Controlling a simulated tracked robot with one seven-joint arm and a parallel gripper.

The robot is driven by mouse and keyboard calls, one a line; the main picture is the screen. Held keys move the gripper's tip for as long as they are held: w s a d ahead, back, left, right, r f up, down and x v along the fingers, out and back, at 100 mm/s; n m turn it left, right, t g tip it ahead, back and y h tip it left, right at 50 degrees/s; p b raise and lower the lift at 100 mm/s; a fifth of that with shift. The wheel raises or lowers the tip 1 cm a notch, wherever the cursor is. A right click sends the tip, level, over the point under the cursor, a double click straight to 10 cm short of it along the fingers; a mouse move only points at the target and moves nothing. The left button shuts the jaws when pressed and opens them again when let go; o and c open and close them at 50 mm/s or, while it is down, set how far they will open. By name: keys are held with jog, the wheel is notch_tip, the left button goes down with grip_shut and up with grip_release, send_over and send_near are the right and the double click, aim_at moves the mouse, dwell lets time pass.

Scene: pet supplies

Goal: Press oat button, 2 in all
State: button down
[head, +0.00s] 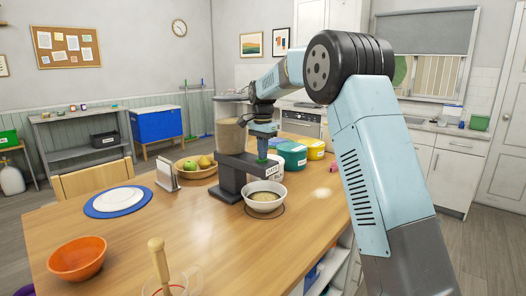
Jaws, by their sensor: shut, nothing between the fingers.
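The oat dispenser (229,172) stands on the wooden table, with a dark body and a clear hopper (229,140) partly filled with pale grain. A small white label sits on the front of its arm, too small to read surely. My gripper (262,151) is shut and empty, pointing down right above the front of that arm. A small green part, likely the oat button (262,159), shows just under the fingertips. I cannot tell whether they touch it. A white bowl (265,205) stands below the dispenser's front and holds pale oat-like contents.
Teal (292,155) and yellow (316,148) tubs stand behind the dispenser. A fruit bowl (196,172), card holder (167,174), and white plate on a blue mat (118,200) lie left. An orange bowl (77,262) and a glass with a wooden-handled tool are in front. The table's middle is clear.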

jog(key=shift+s+f, duration=0.15)
jog(key=shift+f, duration=1.15)
notch_tip(320, 180, up, 15)
dwell(1.0)
